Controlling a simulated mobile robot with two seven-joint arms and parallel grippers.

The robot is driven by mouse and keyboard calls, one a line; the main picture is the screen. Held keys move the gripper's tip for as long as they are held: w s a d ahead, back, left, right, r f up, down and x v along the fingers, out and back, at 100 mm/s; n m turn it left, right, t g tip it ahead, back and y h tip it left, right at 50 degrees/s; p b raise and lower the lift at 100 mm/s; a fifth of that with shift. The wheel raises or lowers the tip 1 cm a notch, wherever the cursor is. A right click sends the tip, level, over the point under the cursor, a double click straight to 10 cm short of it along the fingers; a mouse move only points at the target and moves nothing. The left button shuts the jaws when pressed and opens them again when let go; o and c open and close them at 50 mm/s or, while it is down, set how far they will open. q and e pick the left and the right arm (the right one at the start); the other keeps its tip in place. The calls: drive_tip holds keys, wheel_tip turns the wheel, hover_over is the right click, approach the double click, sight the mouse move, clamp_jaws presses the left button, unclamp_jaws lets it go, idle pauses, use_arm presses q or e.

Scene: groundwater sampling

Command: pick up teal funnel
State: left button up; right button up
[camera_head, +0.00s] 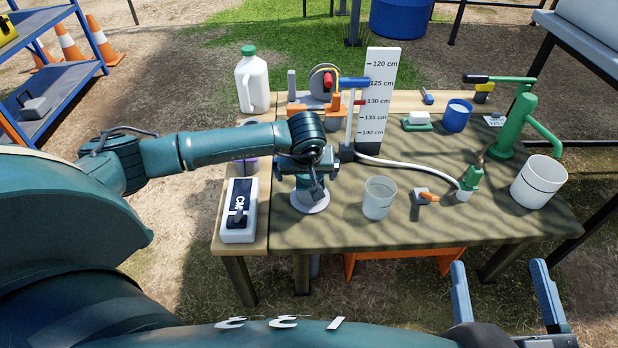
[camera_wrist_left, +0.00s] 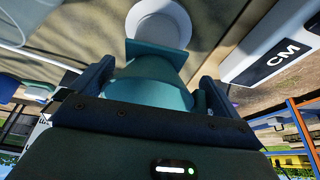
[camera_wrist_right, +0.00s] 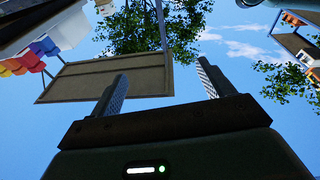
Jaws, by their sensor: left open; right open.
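The teal funnel (camera_wrist_left: 150,80) shows in the left wrist view, between the two fingers of my left gripper (camera_wrist_left: 153,84). A round white piece (camera_wrist_left: 158,22) lies just beyond it; in the head view this white piece (camera_head: 310,203) is on the table below the left gripper (camera_head: 308,180). The left gripper is open around the funnel, and contact is not clear. In the head view the gripper and wrist hide most of the funnel. My right gripper (camera_head: 505,295) is open and empty in front of the table's front edge; its fingers also show against sky in the right wrist view (camera_wrist_right: 163,82).
A white CM meter (camera_head: 239,225) lies left of the left gripper. A clear beaker (camera_head: 379,198) stands to its right. A white jug (camera_head: 252,80), a marked scale board (camera_head: 378,95) and a hose reel (camera_head: 324,82) stand behind. A green pump (camera_head: 515,125) and white bucket (camera_head: 538,182) are right.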

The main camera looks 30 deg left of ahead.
use_arm(q)
drive_tip(key=shift+x, duration=0.75)
drive_tip(key=shift+r, duration=0.15)
drive_tip(key=c, duration=0.7)
